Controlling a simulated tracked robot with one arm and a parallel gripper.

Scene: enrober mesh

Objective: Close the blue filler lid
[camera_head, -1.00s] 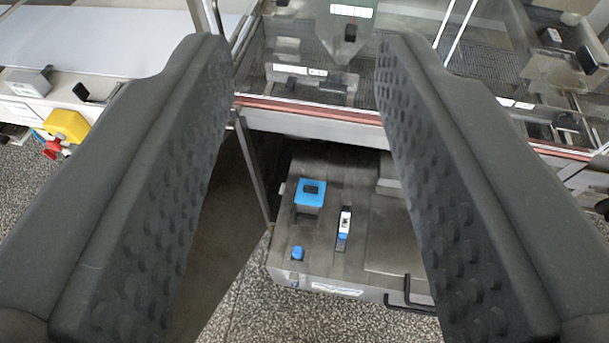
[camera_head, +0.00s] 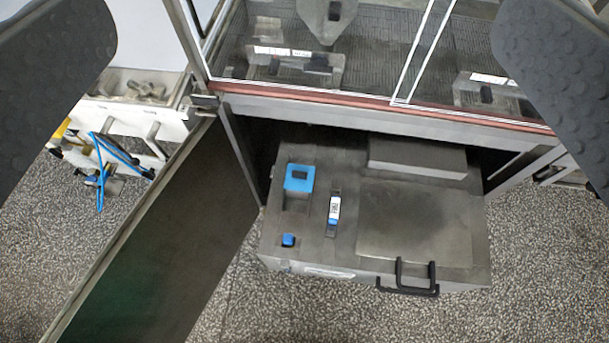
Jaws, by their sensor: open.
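The blue filler lid (camera_head: 298,186) is on the left part of the top of a grey metal box, below the glass-fronted machine. It is a small blue square with a dark patch in its middle. A dark square recess (camera_head: 296,202) shows just in front of it. I cannot tell the lid's exact angle. My gripper (camera_head: 304,25) is wide open and empty, with one finger at the upper left and one at the upper right. The lid shows between and below the fingers, with no contact.
The grey box (camera_head: 390,275) also has a small blue knob (camera_head: 288,240), a white-and-blue labelled part (camera_head: 334,210) and a black handle (camera_head: 408,288). An open metal door (camera_head: 150,240) stands to the left. The machine's front edge (camera_head: 380,117) overhangs behind. Speckled floor is free in front.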

